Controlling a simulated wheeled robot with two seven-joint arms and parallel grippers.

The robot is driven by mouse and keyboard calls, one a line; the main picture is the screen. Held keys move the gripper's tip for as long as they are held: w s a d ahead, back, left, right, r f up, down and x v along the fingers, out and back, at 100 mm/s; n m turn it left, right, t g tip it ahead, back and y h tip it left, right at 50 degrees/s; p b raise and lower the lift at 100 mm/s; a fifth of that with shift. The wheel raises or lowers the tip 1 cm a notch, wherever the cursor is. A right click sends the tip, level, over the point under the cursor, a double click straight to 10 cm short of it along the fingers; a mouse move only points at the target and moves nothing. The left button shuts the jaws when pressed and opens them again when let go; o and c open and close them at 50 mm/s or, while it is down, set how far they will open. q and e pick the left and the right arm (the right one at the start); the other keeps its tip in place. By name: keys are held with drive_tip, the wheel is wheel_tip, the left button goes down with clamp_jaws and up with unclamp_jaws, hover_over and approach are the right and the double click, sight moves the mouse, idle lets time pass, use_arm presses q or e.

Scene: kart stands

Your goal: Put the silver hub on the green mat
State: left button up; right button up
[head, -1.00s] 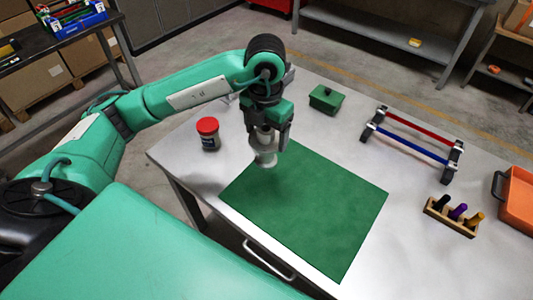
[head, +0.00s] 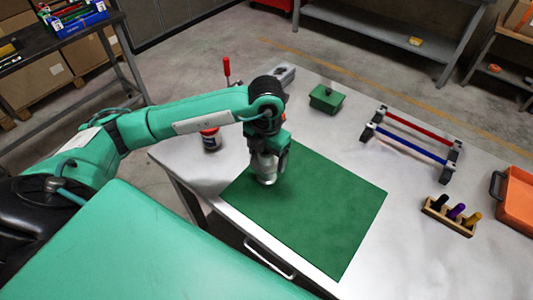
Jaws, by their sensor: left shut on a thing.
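The silver hub (head: 267,179) is in my left gripper (head: 267,160), over the upper left part of the green mat (head: 318,218). My left gripper points down and is shut on the hub's upper part. The hub is upright and its lower end is at or very close to the mat; I cannot tell whether it touches. The mat lies flat on the grey table and is otherwise bare. My right gripper is not in view.
A red-lidded jar (head: 211,140) stands left of the mat, partly behind my arm. A green box (head: 326,98), a rack with red and blue bars (head: 412,142), a wooden peg block (head: 452,214) and an orange tray (head: 516,203) stand behind and right.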

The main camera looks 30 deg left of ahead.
use_arm(q)
drive_tip(key=o, duration=1.2)
drive_tip(key=shift+o, duration=0.2)
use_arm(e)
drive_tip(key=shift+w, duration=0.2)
use_arm(q)
drive_tip(key=shift+r+p, duration=0.15)
drive_tip(key=shift+p, duration=0.15)
drive_tip(key=shift+r, duration=0.25)
wheel_tip(320, 180, up, 5)
drive_tip(key=shift+r+b, duration=0.15)
drive_tip(key=shift+b, duration=0.65)
wheel_tip(320, 180, up, 6)
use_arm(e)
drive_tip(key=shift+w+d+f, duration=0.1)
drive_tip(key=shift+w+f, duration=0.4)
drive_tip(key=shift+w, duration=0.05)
